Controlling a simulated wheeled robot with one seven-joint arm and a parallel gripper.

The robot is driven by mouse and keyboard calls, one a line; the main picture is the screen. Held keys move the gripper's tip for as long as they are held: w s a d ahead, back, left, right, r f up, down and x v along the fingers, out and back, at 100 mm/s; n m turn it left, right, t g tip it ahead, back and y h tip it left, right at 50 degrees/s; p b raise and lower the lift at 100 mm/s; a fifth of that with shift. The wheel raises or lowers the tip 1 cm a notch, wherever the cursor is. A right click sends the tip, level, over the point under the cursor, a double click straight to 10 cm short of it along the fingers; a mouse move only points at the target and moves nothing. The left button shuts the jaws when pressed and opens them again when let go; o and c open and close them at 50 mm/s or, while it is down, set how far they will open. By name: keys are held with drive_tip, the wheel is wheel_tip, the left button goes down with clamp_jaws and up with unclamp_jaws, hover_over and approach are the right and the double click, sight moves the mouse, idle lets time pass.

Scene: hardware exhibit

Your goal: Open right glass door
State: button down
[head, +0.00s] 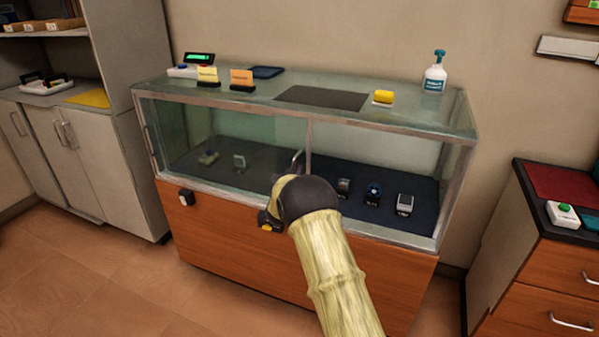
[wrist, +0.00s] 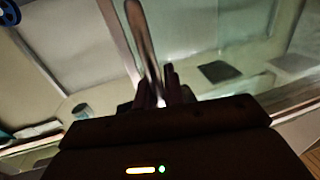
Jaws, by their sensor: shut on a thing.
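The glass display case (head: 200,228) stands ahead with a wood front below and glass above. A metal upright (head: 308,138) divides its front near the middle. A slim metal handle (head: 298,158) shows just left of this upright, above my gripper (head: 293,178). In the wrist view the handle (wrist: 145,42) is a rounded bar running down between the fingers of my gripper (wrist: 162,92), which is shut on it. The right glass section (head: 385,150) looks clearer than the tinted left one (head: 215,135). I cannot tell how far the right door is open. My arm hides the lower middle.
Several watches, one of them a silver-grey one (head: 404,204), stand inside on a dark mat. A drawer cabinet (head: 530,250) is at right, a pale cupboard (head: 100,160) at left. Floor at left is clear.

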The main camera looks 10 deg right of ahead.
drive_tip(key=c, duration=1.5)
unclamp_jaws()
drive_tip(key=shift+a, duration=0.2)
drive_tip(key=shift+s, duration=0.1)
drive_tip(key=v, duration=1.7)
drive_tip(key=shift+s+p, duration=0.15)
drive_tip(key=shift+p, duration=0.15)
